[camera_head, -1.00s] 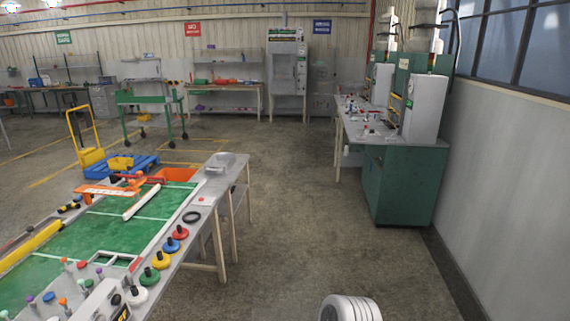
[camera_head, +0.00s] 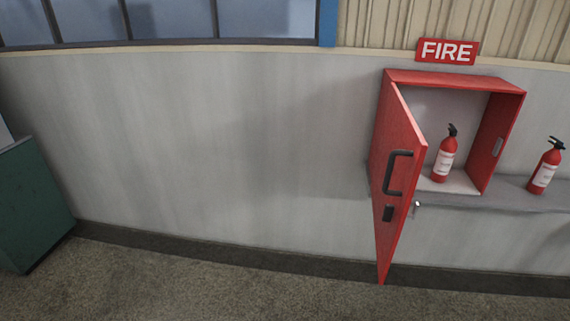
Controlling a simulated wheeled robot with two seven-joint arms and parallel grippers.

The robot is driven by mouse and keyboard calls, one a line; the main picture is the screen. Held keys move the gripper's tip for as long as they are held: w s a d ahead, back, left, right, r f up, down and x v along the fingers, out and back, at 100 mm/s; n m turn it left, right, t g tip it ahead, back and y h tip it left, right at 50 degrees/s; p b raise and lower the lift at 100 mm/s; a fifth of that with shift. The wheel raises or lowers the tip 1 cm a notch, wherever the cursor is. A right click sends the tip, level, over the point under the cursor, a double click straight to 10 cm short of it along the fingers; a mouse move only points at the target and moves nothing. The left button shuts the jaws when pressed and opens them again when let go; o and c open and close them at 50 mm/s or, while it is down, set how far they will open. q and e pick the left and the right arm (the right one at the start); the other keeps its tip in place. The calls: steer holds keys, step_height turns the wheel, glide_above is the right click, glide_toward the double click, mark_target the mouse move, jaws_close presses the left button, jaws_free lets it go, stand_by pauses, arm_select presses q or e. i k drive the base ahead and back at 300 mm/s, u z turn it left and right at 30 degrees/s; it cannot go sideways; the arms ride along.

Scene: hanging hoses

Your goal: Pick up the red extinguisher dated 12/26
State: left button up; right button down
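A red extinguisher (camera_head: 444,158) with a black top and a white label stands upright inside the red fire cabinet (camera_head: 454,80). A second red extinguisher (camera_head: 545,170), also with a black top and a white label, stands on the grey shelf (camera_head: 505,191) to the right of the cabinet. The dates on both labels are too small to read. The cabinet door (camera_head: 393,175) is open and swung out towards me, with a black handle on it. Neither of my grippers is in view.
A red FIRE sign (camera_head: 448,51) is on the wall above the cabinet. A green cabinet (camera_head: 34,205) stands at the left edge. The open door sticks out into the room. The floor (camera_head: 200,290) in front of the wall is clear.

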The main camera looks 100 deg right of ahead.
mark_target(448, 147)
steer(key=z, duration=4.3)
steer(key=i, duration=1.65)
steer(key=k, duration=1.65)
steer(key=z, duration=2.3)
steer(key=i, duration=0.6)
steer(key=u, duration=0.15)
